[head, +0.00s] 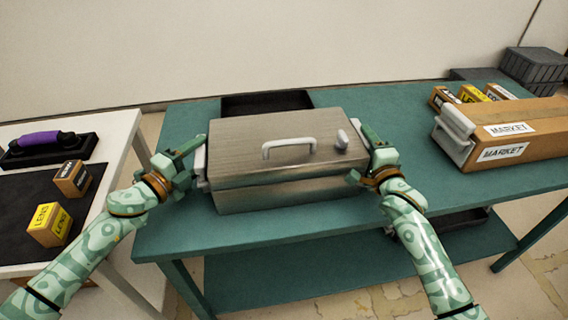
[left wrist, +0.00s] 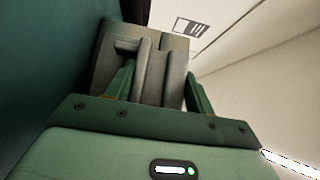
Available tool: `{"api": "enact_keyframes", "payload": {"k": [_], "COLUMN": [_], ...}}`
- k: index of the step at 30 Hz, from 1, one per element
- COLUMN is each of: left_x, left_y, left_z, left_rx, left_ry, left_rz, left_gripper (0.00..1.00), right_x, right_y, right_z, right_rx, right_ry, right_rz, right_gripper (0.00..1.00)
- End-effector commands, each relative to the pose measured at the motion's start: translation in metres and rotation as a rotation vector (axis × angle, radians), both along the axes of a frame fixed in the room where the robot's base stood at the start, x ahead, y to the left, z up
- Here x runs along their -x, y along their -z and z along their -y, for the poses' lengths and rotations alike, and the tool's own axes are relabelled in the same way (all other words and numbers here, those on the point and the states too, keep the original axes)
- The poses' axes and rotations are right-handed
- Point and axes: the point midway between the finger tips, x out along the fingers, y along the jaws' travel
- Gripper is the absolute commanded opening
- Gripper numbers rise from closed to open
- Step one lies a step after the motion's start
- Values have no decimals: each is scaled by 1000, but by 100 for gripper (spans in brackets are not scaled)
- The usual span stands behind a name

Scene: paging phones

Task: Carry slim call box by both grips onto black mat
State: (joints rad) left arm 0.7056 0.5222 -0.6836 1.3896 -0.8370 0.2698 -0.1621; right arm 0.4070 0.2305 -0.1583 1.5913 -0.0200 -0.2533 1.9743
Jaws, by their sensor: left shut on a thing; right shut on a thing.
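The slim call box, a brushed-metal box (head: 260,185) with a handle on its lid, sits at the middle of the teal table. My left gripper (head: 181,163) is shut on the grip at its left end. In the left wrist view the pale grip (left wrist: 143,68) shows between the fingers, with the metal box end (left wrist: 175,70) behind it. My right gripper (head: 368,163) is shut at the right end; the grip there is mostly hidden. A black mat (head: 22,205) lies on the white table at the left. I cannot tell any gap under the box.
A dark tray (head: 265,102) lies behind the box. Small cartons (head: 49,225) stand on the mat near a purple handset (head: 38,139). A long MARKET carton (head: 510,130) with a pale grip stands at the right. Grey crates (head: 535,68) are at the back right.

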Motion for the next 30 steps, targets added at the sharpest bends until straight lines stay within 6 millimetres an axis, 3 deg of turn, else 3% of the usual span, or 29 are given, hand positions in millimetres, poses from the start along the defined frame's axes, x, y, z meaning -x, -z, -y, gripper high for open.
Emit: {"api": "enact_keyframes", "payload": {"k": [8,22,30], "left_x": [0,4,5], "left_y": [-6,-76,-79], "left_z": [0,-1,-1], "left_rx": [0,-1,-2], "left_ry": [-1,-1,-1], "left_rz": [6,48,50], "left_gripper": [0,0,0], "right_x": [0,5,5], "right_y": [-6,-76,-79], "right_z": [0,0,0], "right_rx": [0,1,1], "right_ry": [0,0,0], "right_rz": [5,48,50], "right_gripper": [0,0,0]}}
